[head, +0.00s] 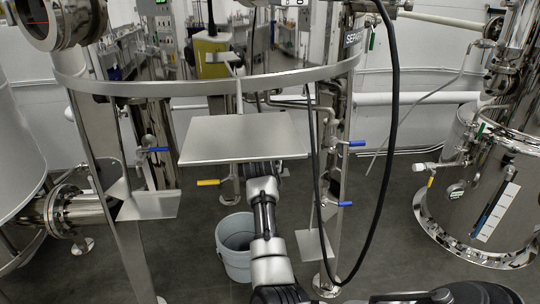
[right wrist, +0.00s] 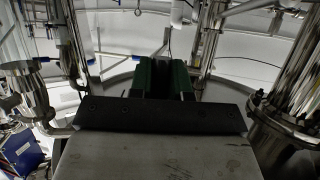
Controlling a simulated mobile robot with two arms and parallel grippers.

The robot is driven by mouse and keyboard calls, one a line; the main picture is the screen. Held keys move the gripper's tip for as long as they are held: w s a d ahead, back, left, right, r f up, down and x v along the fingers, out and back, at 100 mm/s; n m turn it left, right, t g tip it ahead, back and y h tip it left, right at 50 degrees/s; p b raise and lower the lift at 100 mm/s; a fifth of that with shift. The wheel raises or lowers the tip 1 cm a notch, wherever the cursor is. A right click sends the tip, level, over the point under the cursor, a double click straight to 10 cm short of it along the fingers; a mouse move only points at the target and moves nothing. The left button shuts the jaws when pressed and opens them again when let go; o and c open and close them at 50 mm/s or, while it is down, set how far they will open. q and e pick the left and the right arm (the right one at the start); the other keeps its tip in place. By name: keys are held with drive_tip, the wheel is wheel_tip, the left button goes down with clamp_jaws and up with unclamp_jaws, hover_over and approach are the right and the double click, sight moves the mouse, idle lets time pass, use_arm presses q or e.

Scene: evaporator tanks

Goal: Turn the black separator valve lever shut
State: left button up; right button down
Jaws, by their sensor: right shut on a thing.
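My right arm rises from the bottom of the head view and passes under a flat grey plate, which hides its gripper there. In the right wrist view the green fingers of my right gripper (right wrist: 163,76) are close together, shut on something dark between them. It fits the black separator valve lever, but the fingers hide most of it and I cannot tell its angle. My left gripper is in neither view.
The grey plate (head: 243,138) hangs over my arm. Blue-handled valves (head: 357,143) are on the frame legs, and a yellow handle (head: 208,182) is below the plate. A grey bucket (head: 235,262) stands on the floor. A black hose (head: 394,110) loops down at the right.

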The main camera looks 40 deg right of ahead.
drive_tip(key=shift+w+a, duration=0.1)
drive_tip(key=shift+a, duration=0.05)
idle(0.4)
drive_tip(key=c, duration=1.1)
unclamp_jaws()
